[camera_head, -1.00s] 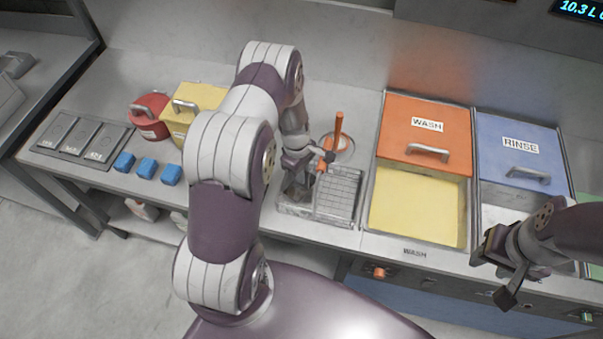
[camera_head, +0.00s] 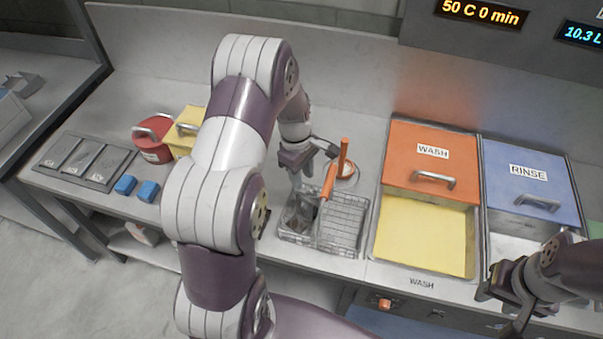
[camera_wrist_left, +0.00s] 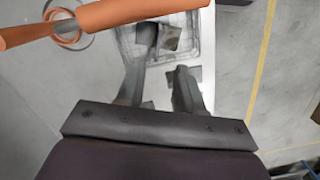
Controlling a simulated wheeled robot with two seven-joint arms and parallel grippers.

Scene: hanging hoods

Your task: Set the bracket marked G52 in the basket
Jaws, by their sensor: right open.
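The wire basket (camera_head: 347,228) stands on the counter, left of the wash tank, with an orange handle (camera_head: 335,172) rising over it. A grey metal bracket (camera_head: 298,215) sits in the basket's left part; it also shows beyond my fingers in the left wrist view (camera_wrist_left: 172,38). Its marking is not readable. My left gripper (camera_head: 308,172) is above the basket's left part, its fingers (camera_wrist_left: 160,88) apart with nothing visible between them. My right gripper (camera_head: 502,292) is open and empty at the front of the rinse tank.
The wash tank (camera_head: 425,236) has an orange lid (camera_head: 431,155); the rinse tank has a blue lid (camera_head: 528,177). A three-slot labelled tray (camera_head: 85,162), blue blocks (camera_head: 148,191), a red pot (camera_head: 152,140) and a yellow container (camera_head: 188,128) stand left. My left arm hides the counter's middle.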

